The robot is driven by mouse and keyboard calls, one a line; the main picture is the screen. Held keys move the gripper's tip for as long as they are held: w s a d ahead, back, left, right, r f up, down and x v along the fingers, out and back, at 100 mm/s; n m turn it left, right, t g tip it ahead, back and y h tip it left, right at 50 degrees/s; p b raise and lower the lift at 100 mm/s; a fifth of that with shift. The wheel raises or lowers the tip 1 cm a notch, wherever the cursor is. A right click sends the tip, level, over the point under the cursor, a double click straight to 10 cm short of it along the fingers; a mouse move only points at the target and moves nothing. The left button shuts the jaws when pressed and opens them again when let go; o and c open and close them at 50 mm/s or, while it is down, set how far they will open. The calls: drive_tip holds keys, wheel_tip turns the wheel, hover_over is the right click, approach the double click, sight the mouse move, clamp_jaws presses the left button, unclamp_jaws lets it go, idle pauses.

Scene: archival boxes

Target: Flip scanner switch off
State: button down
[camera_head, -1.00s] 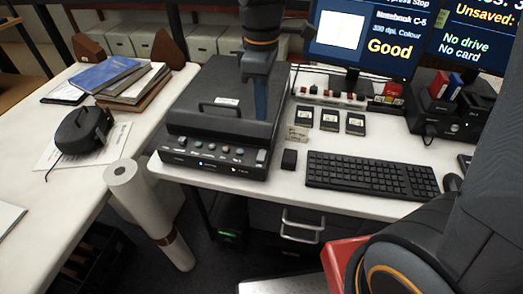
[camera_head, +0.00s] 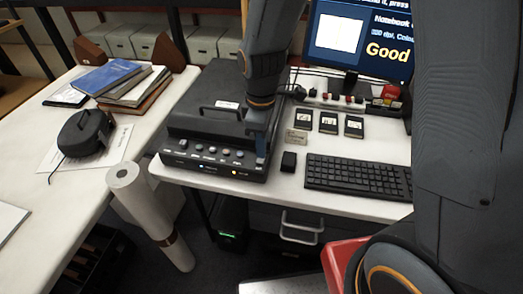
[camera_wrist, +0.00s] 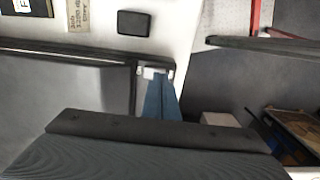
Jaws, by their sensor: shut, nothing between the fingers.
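The scanner (camera_head: 210,110) is a dark, flat machine with a handled lid, standing on the white desk. Its front panel carries a row of buttons, with a bluish and a yellow light lit below them. A small light switch (camera_wrist: 150,72) shows at the panel's end in the wrist view, right at my fingertips. My gripper (camera_head: 261,158) points down at the panel's right end, its blue fingers shut and empty. The fingers also show in the wrist view (camera_wrist: 160,92). They partly hide the switch, and I cannot tell its position or whether they touch it.
A small black block (camera_head: 289,161) and the keyboard (camera_head: 358,177) lie right of the scanner. Three black cards, a power strip (camera_head: 335,98) and a monitor (camera_head: 360,40) stand behind. A white paper roll (camera_head: 150,215) leans in front at left.

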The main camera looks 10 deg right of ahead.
drive_tip(key=shift+f, duration=1.05)
